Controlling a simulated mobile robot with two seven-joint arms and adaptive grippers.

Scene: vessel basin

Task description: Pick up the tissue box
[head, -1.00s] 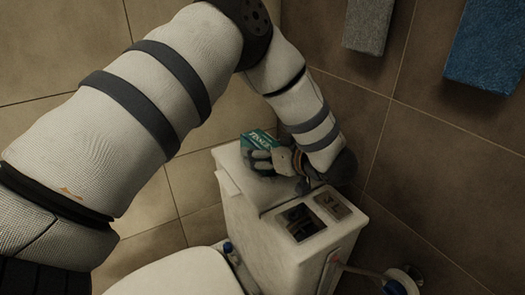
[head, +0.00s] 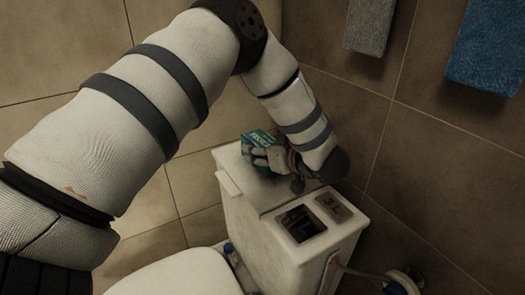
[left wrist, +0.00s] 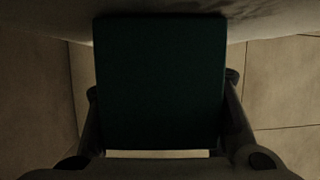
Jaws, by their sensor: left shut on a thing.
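The tissue box (head: 257,139) is a small teal box with pale lettering, at the far end of the toilet tank lid in the head view. My left gripper (head: 262,158) is shut on it, with the fingers across its near side. In the left wrist view the tissue box (left wrist: 160,80) is a dark green block filling the middle, with a finger of my left gripper (left wrist: 162,125) at each side. I cannot tell whether the box touches the tank lid. My right gripper is not in view.
The white toilet tank (head: 275,225) has an opening in its top (head: 301,224) and a flush plate (head: 334,208). The toilet (head: 180,274) is in front. Grey (head: 367,25) and blue (head: 487,45) towels hang on the tiled wall at right.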

